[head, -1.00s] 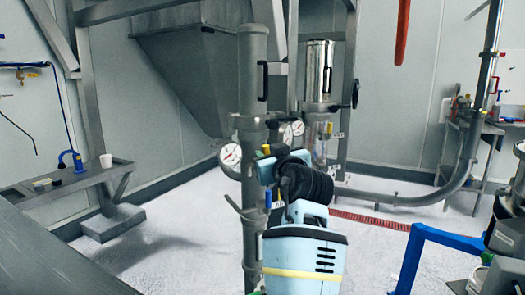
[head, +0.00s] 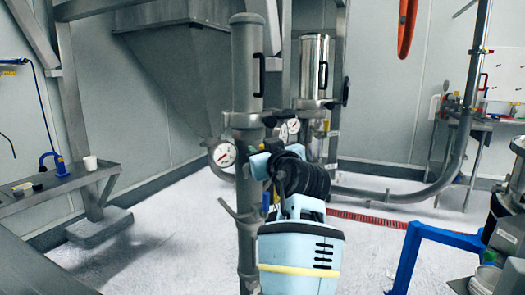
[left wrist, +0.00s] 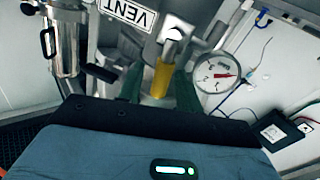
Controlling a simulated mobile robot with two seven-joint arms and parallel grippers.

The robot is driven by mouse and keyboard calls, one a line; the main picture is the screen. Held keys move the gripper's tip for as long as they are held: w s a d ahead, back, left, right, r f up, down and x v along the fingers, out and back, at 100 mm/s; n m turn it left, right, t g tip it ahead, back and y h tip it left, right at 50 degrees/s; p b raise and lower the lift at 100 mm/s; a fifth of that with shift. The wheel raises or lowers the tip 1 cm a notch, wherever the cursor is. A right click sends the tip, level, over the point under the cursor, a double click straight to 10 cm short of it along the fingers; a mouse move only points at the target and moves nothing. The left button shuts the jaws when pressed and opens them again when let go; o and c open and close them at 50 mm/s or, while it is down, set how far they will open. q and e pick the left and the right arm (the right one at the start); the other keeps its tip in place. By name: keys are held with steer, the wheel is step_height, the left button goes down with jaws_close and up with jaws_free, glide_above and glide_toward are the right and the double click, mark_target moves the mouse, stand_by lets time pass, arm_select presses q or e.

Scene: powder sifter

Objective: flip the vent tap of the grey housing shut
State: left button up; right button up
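The grey housing (head: 247,75) is an upright column with a black handle and a round gauge (head: 223,154). In the left wrist view the vent tap (left wrist: 163,75) shows as a yellow lever below a metal fitting, beside a VENT label (left wrist: 129,13). My left gripper (left wrist: 158,90) has its green fingers apart, one on each side of the yellow lever. I cannot tell whether either finger touches it. In the head view my left gripper (head: 262,165) is against the column at gauge height, and my wrist hides much of that spot. My right gripper is in neither view.
A second, shiny cylinder (head: 314,70) stands behind to the right. A side bench (head: 75,180) with a white cup (head: 90,163) is at the left. A blue frame (head: 425,235) stands at the front right. The pale floor between is mostly clear.

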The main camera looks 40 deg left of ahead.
arm_select(q)
jaws_close()
steer(key=shift+w+r+m+p, duration=0.25)
steer(key=shift+m+p, duration=0.25)
steer(key=shift+p, duration=0.7)
steer(key=shift+d+p, duration=0.1)
steer(key=shift+p, duration=0.3)
steer(key=shift+w+m, duration=0.1)
steer(key=shift+m, duration=0.3)
steer(key=shift+f, duration=0.2)
jaws_free()
steer(key=shift+w, duration=0.1)
steer(key=shift+d, duration=0.1)
